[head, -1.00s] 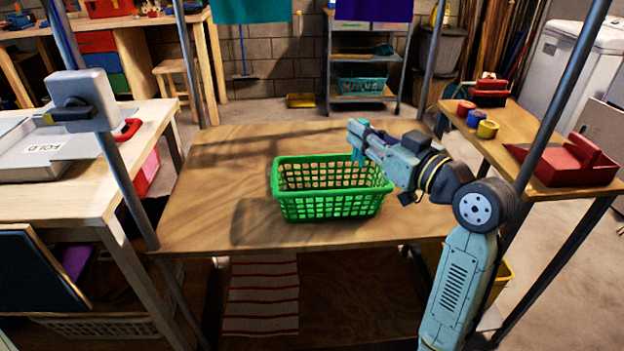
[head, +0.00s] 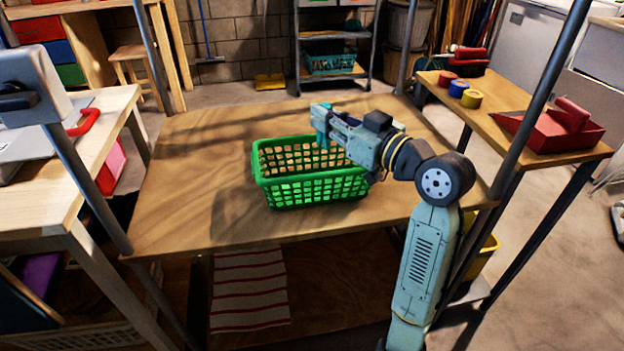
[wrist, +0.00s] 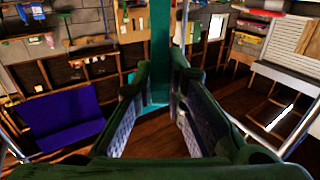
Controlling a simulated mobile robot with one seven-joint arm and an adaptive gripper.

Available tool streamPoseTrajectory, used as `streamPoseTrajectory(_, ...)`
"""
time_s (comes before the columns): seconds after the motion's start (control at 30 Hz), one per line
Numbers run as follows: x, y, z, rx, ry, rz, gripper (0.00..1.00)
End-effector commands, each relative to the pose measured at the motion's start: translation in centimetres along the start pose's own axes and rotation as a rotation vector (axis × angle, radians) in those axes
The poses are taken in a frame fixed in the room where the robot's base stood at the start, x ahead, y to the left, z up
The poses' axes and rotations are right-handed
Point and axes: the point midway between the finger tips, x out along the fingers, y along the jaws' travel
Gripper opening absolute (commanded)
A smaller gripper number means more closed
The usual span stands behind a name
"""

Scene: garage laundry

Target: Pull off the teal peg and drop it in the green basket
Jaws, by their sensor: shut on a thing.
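The green basket (head: 312,190) stands upright on the wooden table, right of its middle; the part I can see inside looks empty. My gripper (head: 324,117) is above the basket in the head view, reaching in from the right. It is shut on the teal peg (head: 321,131), which hangs roughly upright from the fingertips with its lower end over the basket's opening. In the wrist view the teal peg (wrist: 160,60) stands between the two fingers of my gripper (wrist: 157,92). I cannot tell exactly how high the peg is above the basket.
The wooden table (head: 185,190) is bare around the basket. A bench at right holds tape rolls (head: 460,90) and a red dustpan (head: 560,125). A grey upright post (head: 90,190) stands at left, another at right. A purple cloth (wrist: 55,115) shows in the wrist view.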

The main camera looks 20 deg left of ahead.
Motion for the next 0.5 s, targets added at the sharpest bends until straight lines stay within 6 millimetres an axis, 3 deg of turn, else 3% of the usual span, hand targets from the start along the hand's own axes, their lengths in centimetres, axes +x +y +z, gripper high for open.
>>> streamPoseTrajectory(0.03,-0.01,0.00,1.08,0.001,0.000,0.000,0.00)
streamPoseTrajectory(0.13,-0.01,0.00,1.79,0.001,0.000,0.000,0.00)
streamPoseTrajectory(0.47,-0.01,0.00,1.96,0.000,0.001,0.000,0.00)
streamPoseTrajectory(0.5,-0.01,0.01,1.96,0.000,0.001,0.000,0.15)
